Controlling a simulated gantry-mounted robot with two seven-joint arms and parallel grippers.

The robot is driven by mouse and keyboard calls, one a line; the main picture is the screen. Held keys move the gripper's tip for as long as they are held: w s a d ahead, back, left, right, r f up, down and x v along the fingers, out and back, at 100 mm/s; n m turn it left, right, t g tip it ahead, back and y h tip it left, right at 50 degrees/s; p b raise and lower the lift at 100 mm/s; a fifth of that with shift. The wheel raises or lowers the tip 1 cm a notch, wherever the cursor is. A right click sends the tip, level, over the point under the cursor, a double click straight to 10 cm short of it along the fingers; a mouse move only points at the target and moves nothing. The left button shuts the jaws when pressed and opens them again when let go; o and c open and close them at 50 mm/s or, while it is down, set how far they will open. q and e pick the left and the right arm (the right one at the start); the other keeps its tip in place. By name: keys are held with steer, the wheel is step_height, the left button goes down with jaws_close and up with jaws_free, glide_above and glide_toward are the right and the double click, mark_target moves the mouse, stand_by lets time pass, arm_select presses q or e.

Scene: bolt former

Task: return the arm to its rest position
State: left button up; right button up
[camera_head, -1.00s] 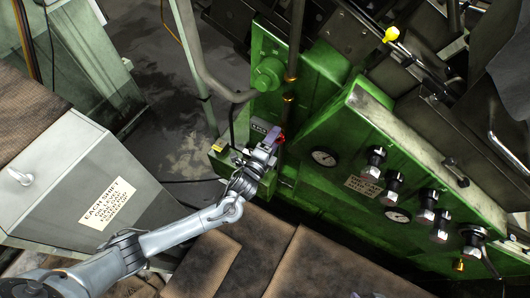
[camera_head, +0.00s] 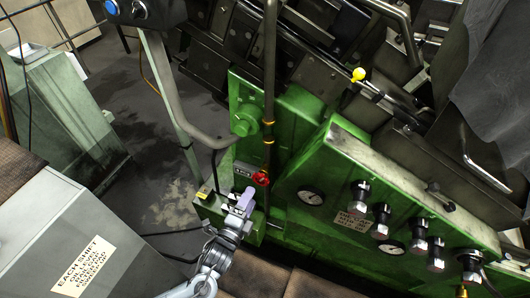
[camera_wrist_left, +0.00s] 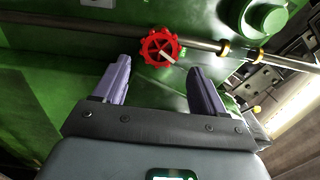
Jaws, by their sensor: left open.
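My left gripper (camera_head: 243,204) is in front of the green machine, just below a small red valve wheel (camera_head: 261,179) in the head view. In the left wrist view the two purple-grey fingers (camera_wrist_left: 157,85) stand apart with nothing between them. The red wheel (camera_wrist_left: 160,47) shows just beyond the fingertips there, apart from them. My left arm comes in from the bottom of the head view. My right gripper is not in either view.
The green machine (camera_head: 290,235) carries gauges, several black knobs (camera_head: 361,193) and a vertical pipe (camera_head: 269,90). A yellow-tipped lever (camera_head: 358,74) stands above. A grey cabinet (camera_head: 45,225) is at the left. Open floor (camera_head: 165,170) lies between cabinet and machine.

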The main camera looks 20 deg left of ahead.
arm_select(q)
steer(key=s+a+r+n+g+p, duration=0.1)
steer(key=s+r+n+g+p, duration=0.1)
steer(key=s, duration=0.6)
steer(key=s+r+n+g+p, duration=0.2)
steer(key=s+n+g+p, duration=0.2)
steer(key=s+n+g, duration=0.3)
steer(key=s+a+r+n+g+y+p, duration=0.1)
steer(key=s+n+g, duration=0.4)
steer(key=s, duration=0.5)
steer(key=r+n+p, duration=0.1)
steer(key=n+p, duration=0.1)
steer(key=shift+s+a+r+n, duration=0.3)
steer(key=shift+s+r+n, duration=0.05)
steer(key=shift+n, duration=0.05)
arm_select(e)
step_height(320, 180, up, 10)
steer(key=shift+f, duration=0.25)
